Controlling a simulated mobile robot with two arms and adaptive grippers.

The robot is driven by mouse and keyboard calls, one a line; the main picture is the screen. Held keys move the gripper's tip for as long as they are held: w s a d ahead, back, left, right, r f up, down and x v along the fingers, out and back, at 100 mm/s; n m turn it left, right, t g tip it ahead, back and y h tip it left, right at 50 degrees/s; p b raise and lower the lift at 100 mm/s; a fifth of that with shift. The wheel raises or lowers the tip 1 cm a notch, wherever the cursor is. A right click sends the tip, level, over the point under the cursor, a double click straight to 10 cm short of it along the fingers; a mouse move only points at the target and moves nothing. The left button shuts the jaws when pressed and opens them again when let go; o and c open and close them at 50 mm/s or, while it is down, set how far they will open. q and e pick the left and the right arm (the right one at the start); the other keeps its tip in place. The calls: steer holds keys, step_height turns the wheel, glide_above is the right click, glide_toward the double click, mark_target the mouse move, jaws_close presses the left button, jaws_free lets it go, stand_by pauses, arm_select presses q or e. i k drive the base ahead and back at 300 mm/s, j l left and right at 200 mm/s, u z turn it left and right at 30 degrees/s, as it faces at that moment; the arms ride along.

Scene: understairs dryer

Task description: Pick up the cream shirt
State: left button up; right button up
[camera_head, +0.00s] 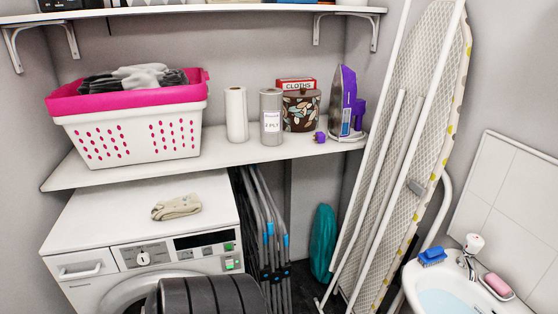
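The cream shirt (177,207) lies folded in a small flat bundle on top of the white dryer (100,222). It is near the front of the top, above the control panel, with bare white surface around it. Nothing touches or covers it. Neither of my grippers shows in the head view. The lower front of the dryer and its round door are partly hidden at the bottom of the picture.
A shelf (220,160) above the dryer holds a pink-rimmed laundry basket (130,135), paper rolls (236,114), a patterned tin (300,110) and a purple iron (345,104). An ironing board (410,130) leans right, near a sink (450,296). Folded racks (265,230) stand beside the dryer.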

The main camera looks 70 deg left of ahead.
mark_target(184, 205)
steer(key=j+u, duration=0.1)
steer(key=u, duration=2.9)
steer(key=l, duration=0.1)
